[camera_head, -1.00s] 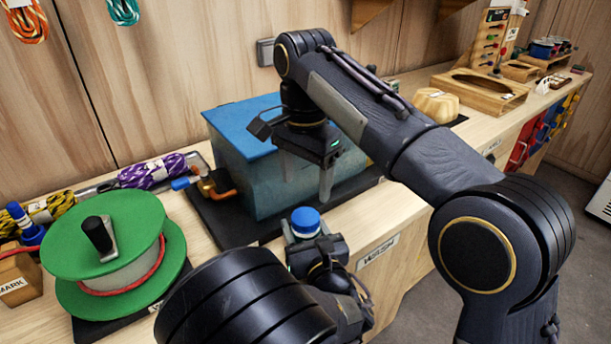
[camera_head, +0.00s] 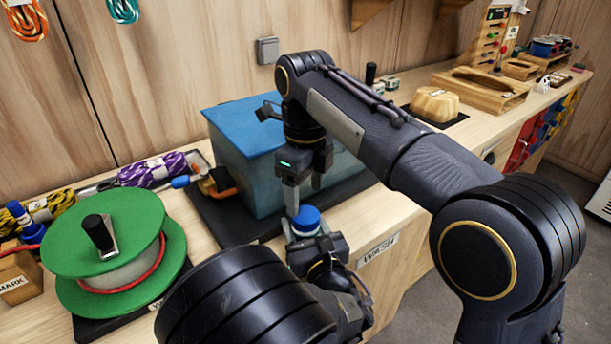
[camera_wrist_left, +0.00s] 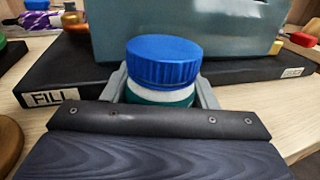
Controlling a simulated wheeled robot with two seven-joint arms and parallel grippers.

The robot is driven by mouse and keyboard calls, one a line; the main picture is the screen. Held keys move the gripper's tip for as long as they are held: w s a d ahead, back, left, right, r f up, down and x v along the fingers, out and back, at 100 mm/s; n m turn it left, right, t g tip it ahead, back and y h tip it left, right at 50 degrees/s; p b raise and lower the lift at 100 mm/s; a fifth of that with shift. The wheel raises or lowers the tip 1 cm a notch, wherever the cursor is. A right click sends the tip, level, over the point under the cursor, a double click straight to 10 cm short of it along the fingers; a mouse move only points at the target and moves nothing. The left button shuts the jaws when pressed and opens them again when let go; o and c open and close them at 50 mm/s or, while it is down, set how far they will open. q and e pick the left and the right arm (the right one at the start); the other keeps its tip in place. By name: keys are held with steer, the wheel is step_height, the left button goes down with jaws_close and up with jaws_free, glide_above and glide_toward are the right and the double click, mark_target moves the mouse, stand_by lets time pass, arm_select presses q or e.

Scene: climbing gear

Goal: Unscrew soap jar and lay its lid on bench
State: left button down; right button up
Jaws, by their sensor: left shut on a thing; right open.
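The soap jar shows in the left wrist view with its ribbed blue lid (camera_wrist_left: 164,62) on, a white band and a green body (camera_wrist_left: 160,97) below it. In the head view the lid (camera_head: 306,220) stands upright over the bench front. My left gripper (camera_head: 316,240) is shut on the jar, its fingers on either side of the body in the left wrist view (camera_wrist_left: 162,93). My right gripper (camera_head: 304,202) is open and points down just above and behind the lid. I cannot tell whether a fingertip touches the lid.
A blue-lidded wash tank (camera_head: 245,125) on a black mat stands right behind the jar. A green rope spool (camera_head: 95,225) sits at the left. The bench strip (camera_head: 345,225) right of the jar, near the WASH label, is bare.

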mark_target(306, 214)
steer(key=shift+f, duration=2.4)
